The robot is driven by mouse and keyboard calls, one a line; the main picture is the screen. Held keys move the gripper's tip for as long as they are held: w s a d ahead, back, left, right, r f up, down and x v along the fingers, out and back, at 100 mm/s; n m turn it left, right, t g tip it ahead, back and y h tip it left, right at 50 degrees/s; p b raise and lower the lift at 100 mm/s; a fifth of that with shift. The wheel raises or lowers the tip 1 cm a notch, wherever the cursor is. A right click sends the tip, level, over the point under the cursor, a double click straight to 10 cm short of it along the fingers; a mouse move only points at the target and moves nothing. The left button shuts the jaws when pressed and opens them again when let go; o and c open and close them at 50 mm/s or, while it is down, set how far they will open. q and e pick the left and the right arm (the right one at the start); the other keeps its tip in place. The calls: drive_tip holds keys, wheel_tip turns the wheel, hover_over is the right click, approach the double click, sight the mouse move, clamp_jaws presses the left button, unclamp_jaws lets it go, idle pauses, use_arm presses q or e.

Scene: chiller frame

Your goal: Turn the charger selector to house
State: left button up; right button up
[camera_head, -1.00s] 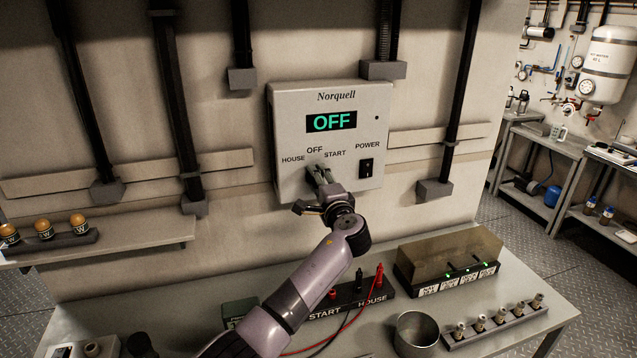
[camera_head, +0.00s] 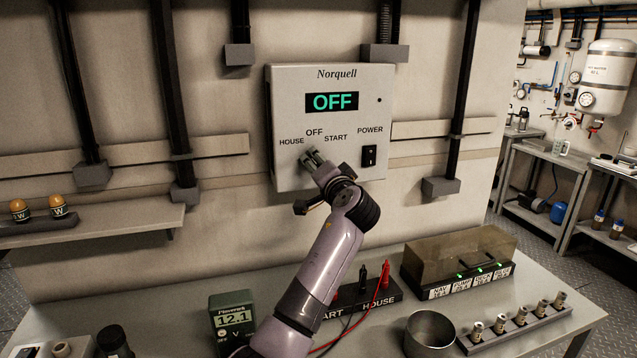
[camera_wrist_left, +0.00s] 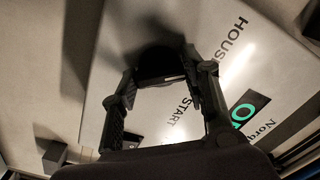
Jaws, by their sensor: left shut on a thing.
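The grey charger panel (camera_head: 290,110) hangs on the wall, with a green display (camera_head: 332,102) reading OFF. The selector labels are HOUSE (camera_head: 291,142) at left, OFF above and START at right. My left gripper (camera_head: 312,162) reaches the panel from below, just under these labels, and mostly hides the selector in the head view. In the left wrist view the dark round selector knob (camera_wrist_left: 160,62) sits between the two fingers, which are shut on it. A pale mark shows on the knob, but I cannot tell which label it points to. My right gripper is not in view.
The power switch (camera_head: 369,156) is close to the right of my left gripper. On the bench below are a green meter (camera_head: 232,315) reading 12.1, a terminal block with red and black leads, a metal cup (camera_head: 430,338) and a clear-covered box (camera_head: 455,255).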

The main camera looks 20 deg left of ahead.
use_arm(q)
drive_tip(key=shift+f+n+b, duration=0.15)
drive_tip(key=shift+n+b, duration=0.55)
drive_tip(key=shift+b, duration=0.1)
drive_tip(key=o, duration=1.1)
drive_tip(key=shift+o, duration=0.2)
drive_tip(key=v, duration=1.2)
